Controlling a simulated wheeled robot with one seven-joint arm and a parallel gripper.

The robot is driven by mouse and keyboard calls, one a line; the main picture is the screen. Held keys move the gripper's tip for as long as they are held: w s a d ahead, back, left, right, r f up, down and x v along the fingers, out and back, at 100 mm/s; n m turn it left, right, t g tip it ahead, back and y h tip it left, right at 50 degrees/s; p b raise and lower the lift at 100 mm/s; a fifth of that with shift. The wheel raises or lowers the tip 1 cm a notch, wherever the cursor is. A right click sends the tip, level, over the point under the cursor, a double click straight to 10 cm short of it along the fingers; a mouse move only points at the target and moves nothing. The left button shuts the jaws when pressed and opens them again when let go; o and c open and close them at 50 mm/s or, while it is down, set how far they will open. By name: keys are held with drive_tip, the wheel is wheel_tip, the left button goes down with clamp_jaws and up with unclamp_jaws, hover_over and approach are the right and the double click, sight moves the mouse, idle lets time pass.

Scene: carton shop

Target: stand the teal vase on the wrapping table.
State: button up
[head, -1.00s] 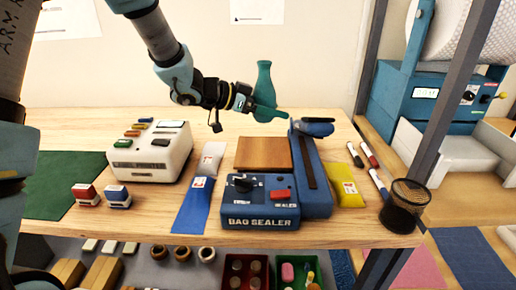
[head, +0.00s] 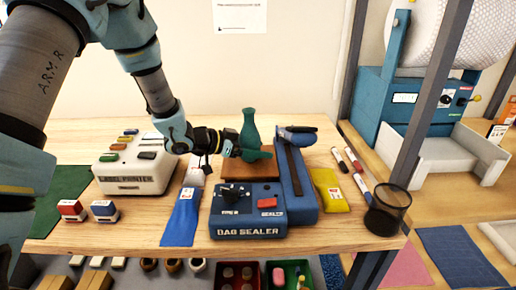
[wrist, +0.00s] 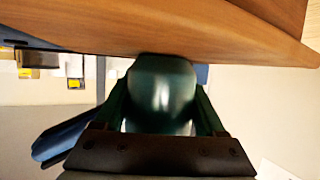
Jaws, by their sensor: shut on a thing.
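The teal vase (head: 250,128) stands upright in my gripper (head: 254,153), above or on the brown wooden board (head: 234,173) behind the bag sealer on the wooden table (head: 130,212). In the wrist view the vase (wrist: 162,88) fills the space between the two dark green fingers, which are shut on it. Its lower end is close to a wooden surface (wrist: 160,28). I cannot tell whether it touches. The fingers hide part of the vase's body.
The blue bag sealer (head: 248,211) stands in front of the board, and its long blue arm (head: 296,182) runs along the right. A white label printer (head: 134,173) stands to the left. A yellow packet (head: 328,189) and a mesh cup (head: 388,210) lie to the right.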

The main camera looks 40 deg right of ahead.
drive_tip(key=o, duration=1.6)
drive_tip(key=shift+c, duration=0.2)
drive_tip(key=shift+w+a+r, duration=0.1)
drive_tip(key=shift+a+r, duration=0.1)
drive_tip(key=p+v, duration=0.5)
drive_tip(key=v, duration=0.5)
drive_tip(key=shift+a+r, duration=0.15)
drive_tip(key=shift+r, duration=0.05)
drive_tip(key=shift+w+a+r, duration=0.1)
drive_tip(key=shift+w+a, duration=0.05)
drive_tip(key=shift+a, duration=0.4)
